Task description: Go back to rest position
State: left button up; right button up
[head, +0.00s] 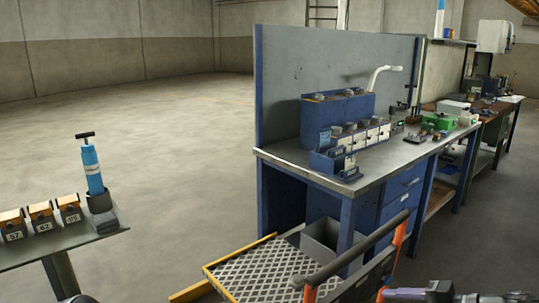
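No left gripper shows in the head view. Part of my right arm, with what looks like the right gripper (405,294), enters at the bottom right corner and points left. It is cut off by the lower edge, so I cannot tell whether its fingers are open or shut. No held object can be made out there. It shows in front of the cart's right side and the floor.
A blue workbench (290,153) with a back panel stands at centre right. A cart with a diamond-plate deck (255,275) and dark handle (350,255) stands before it. A small grey shelf (50,246) at left bears numbered blocks (42,218) and a blue cylinder (92,170).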

jog(key=s+f+g+h+p, duration=0.1)
jog(key=s+f+g+h, duration=0.15)
jog(key=f, duration=0.85)
jog(key=s+f+g+h, duration=0.1)
jog(key=s+f+h, duration=0.25)
jog(key=f, duration=0.75)
jog(key=s+a+f+n+g+p, duration=0.1)
jog(key=s+a+f+n, duration=0.2)
jog(key=s+a, duration=0.6)
jog(key=s+a+f+n+g+p, duration=0.1)
jog(key=s+a+f+n+g, duration=0.1)
jog(key=s+a+f+n, duration=0.2)
jog(key=s+a+f, duration=0.3)
jog(key=s+a, duration=0.3)
jog(key=a, duration=0.2)
jog(key=shift+s+a+f+n+p, duration=0.15)
jog(key=shift+s+a+n+p, duration=0.15)
jog(key=shift+a+p, duration=0.1)
jog(key=shift+w+g, duration=0.1)
jog(key=shift+g, duration=0.15)
